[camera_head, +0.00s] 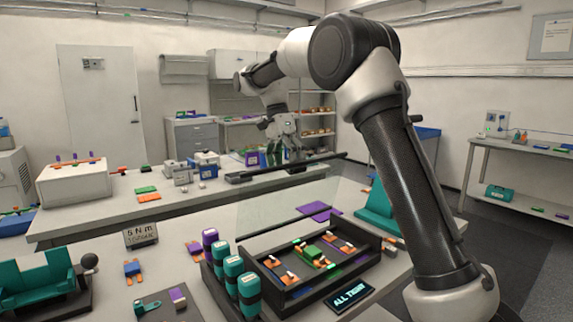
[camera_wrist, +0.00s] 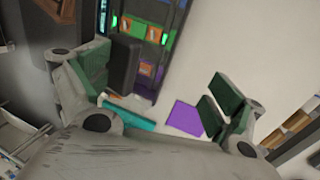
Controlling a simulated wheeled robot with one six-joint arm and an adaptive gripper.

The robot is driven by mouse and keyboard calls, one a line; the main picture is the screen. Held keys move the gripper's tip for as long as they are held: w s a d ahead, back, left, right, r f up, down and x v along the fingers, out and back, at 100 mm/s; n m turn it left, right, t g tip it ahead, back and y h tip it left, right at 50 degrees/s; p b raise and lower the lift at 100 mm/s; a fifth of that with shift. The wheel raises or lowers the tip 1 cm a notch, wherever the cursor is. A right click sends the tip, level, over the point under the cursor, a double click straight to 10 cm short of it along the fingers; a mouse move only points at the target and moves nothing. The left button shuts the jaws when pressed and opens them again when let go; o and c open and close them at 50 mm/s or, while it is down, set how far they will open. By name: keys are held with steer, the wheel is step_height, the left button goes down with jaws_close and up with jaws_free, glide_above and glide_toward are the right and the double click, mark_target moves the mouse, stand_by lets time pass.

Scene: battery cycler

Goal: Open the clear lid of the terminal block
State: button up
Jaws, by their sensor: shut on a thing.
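The terminal block (camera_head: 256,276) is a dark open-topped box on the near bench, with orange and green parts inside. It also shows in the wrist view (camera_wrist: 140,28), with small green lights. The clear lid (camera_head: 272,198) stands raised behind the box, a faint see-through pane with a dark bar along its upper edge and another low down near the box. My gripper (camera_head: 291,152) is at the upper bar, shut on the lid. In the wrist view my gripper (camera_wrist: 160,95) shows two green-padded fingers; the exact contact is hard to make out there.
Teal bottles (camera_head: 233,272) stand left of the box, and an "ALL TIGHT" display (camera_head: 351,295) lies in front. A purple sheet (camera_head: 318,211) lies behind it, and a teal holder (camera_head: 376,213) stands to the right. A second bench (camera_head: 75,228) with small parts is behind.

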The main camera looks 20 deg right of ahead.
steer(key=shift+a+f, duration=0.1)
steer(key=shift+f, duration=0.05)
steer(key=shift+w+a+r, duration=0.15)
steer(key=shift+w+a, duration=0.05)
steer(key=shift+w, duration=0.4)
steer(key=shift+w+a+r, duration=0.15)
steer(key=shift+w+a, duration=0.1)
steer(key=shift+w, duration=0.3)
steer(key=shift+w+a+r, duration=0.15)
steer(key=shift+w+a, duration=0.05)
steer(key=shift+w, duration=0.4)
steer(key=shift+c, duration=1.2)
steer(key=shift+w+a+r, duration=0.15)
steer(key=shift+w+a, duration=0.05)
steer(key=shift+w, duration=0.4)
steer(key=shift+w+a+r, duration=0.15)
steer(key=shift+w+a, duration=0.05)
steer(key=shift+w, duration=0.35)
steer(key=c, duration=0.6)
steer(key=shift+w+a+r, duration=0.1)
steer(key=shift+w+a, duration=0.05)
steer(key=shift+w, duration=0.35)
steer(key=shift+w+a+r, duration=0.1)
steer(key=shift+w+a, duration=0.05)
steer(key=shift+w, duration=0.3)
steer(key=shift+c, duration=0.2)
steer(key=shift+w+a+r, duration=0.1)
steer(key=shift+w+r, duration=0.15)
steer(key=shift+w, duration=0.05)
